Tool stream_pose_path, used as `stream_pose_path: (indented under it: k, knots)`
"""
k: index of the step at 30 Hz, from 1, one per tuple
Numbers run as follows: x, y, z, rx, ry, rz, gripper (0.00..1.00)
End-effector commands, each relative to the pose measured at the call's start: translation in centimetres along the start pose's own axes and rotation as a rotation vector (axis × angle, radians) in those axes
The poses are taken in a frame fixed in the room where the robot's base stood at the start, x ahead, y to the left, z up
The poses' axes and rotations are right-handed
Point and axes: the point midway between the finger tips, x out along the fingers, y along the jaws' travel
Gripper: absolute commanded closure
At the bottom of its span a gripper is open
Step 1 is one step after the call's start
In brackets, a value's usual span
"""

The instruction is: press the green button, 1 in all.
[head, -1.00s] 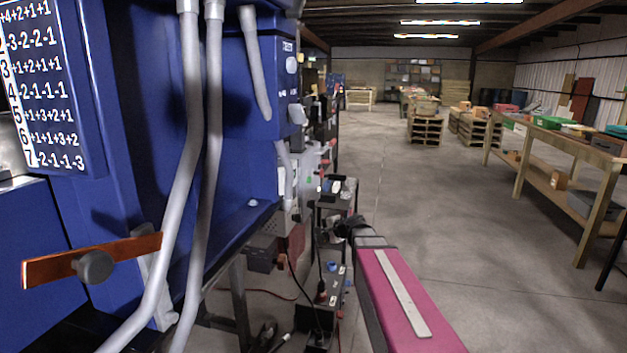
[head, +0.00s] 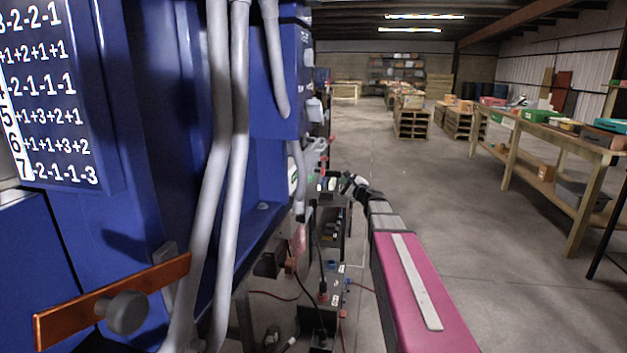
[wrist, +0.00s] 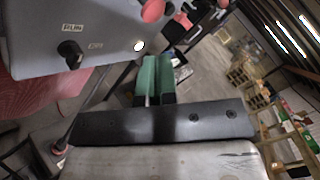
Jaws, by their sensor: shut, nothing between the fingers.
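My gripper (wrist: 158,66) shows in the wrist view as two green fingers side by side, shut and empty. Its tips are close below the lower edge of a grey control box (wrist: 108,25) and apart from it. The box carries a black knob (wrist: 70,50) beside a RUN label, a small white round spot (wrist: 139,46) and a red knob-like part (wrist: 153,10) at the top. I cannot make out a green button on the visible part of the box. In the head view my gripper (head: 347,182) is small, at the end of my outstretched arm, right of the machine row.
A blue machine (head: 150,150) with grey pipes (head: 228,150) and an orange bar (head: 110,300) fills the left. Cables and dark boxes (head: 320,320) lie low beside it. A workbench (head: 550,140) stands right. The concrete floor (head: 440,210) between is free.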

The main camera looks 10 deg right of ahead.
Motion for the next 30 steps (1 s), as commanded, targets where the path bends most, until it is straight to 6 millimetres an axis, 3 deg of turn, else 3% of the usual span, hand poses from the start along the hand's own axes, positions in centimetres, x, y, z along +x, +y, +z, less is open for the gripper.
stream_pose_path:
  k: [8, 30]
  knots:
    - [0.6, 0.5, 0.4, -0.001, 0.0, 0.002, 1.0]
    - [5.9, 4.3, 4.3, -0.001, 0.0, 0.001, 1.0]
